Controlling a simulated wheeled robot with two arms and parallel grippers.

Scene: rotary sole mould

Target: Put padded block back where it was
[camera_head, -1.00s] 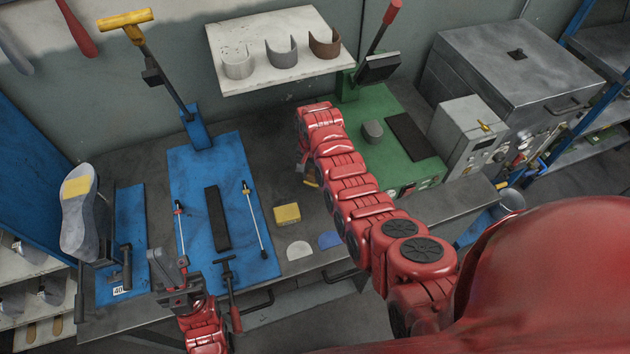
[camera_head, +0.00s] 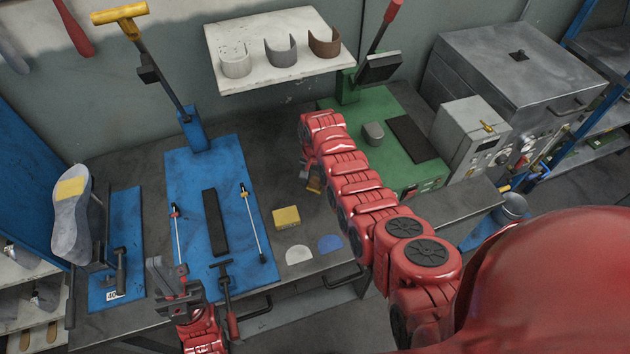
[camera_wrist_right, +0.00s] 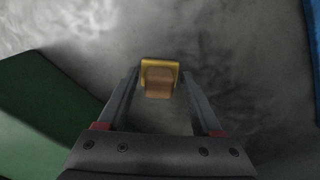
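A small block (camera_wrist_right: 158,80) with a yellow rim and a brown part, which I take for the padded block, is between the fingertips of my right gripper (camera_wrist_right: 160,78) in the right wrist view. The fingers stand apart on both sides of it; whether they press on it I cannot tell. My left gripper (camera_head: 168,272) is at the front edge of the bench near the blue mat. Its jaws look apart and empty.
A yellow block (camera_head: 286,217) lies on the grey bench, with white (camera_head: 298,255) and blue (camera_head: 330,243) half-round pieces before it. A green base (camera_head: 385,170) with a grey rounded block (camera_head: 373,133) is to the right. The blue mat (camera_head: 195,165) holds tools.

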